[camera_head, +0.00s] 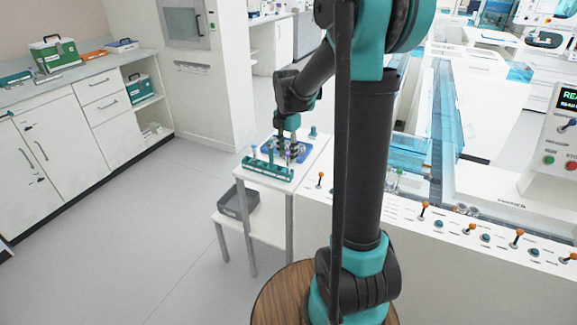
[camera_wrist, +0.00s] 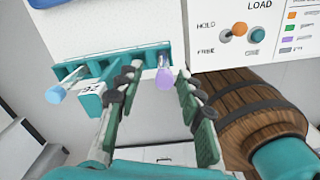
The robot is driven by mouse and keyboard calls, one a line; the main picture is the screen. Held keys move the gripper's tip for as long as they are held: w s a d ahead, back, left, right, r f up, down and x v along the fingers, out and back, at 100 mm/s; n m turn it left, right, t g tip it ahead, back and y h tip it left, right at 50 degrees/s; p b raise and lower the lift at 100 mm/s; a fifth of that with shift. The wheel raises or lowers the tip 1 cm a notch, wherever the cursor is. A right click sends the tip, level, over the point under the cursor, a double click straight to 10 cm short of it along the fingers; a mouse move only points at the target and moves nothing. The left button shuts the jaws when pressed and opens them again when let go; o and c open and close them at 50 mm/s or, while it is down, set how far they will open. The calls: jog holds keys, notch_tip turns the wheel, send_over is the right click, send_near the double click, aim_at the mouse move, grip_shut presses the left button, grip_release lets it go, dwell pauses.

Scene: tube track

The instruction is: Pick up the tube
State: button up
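A tube with a purple cap (camera_wrist: 165,79) shows in the wrist view between the fingers of my gripper (camera_wrist: 160,76). The fingers are spread, with a clear gap to the left of the cap; the right finger is close to it, and I cannot tell whether they touch. The tube's lower part is hidden. A teal rack (camera_wrist: 96,100) with a number label lies beside the left finger. A light-blue-tipped tube (camera_wrist: 55,94) sticks out at its left. In the head view, my gripper (camera_head: 290,137) is low over a small white table, by the teal rack (camera_head: 268,171).
A blue tray (camera_head: 270,148) lies behind the rack on the small white table (camera_head: 252,181). A grey bin (camera_head: 238,200) sits on the lower shelf. A panel with orange-knobbed levers (camera_head: 470,229) is at the right. The floor at the left is clear.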

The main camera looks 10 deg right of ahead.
aim_at(289, 164)
jog(key=f, duration=0.5)
jog(key=shift+s+d, duration=0.1)
jog(key=shift+d, duration=0.15)
grip_shut()
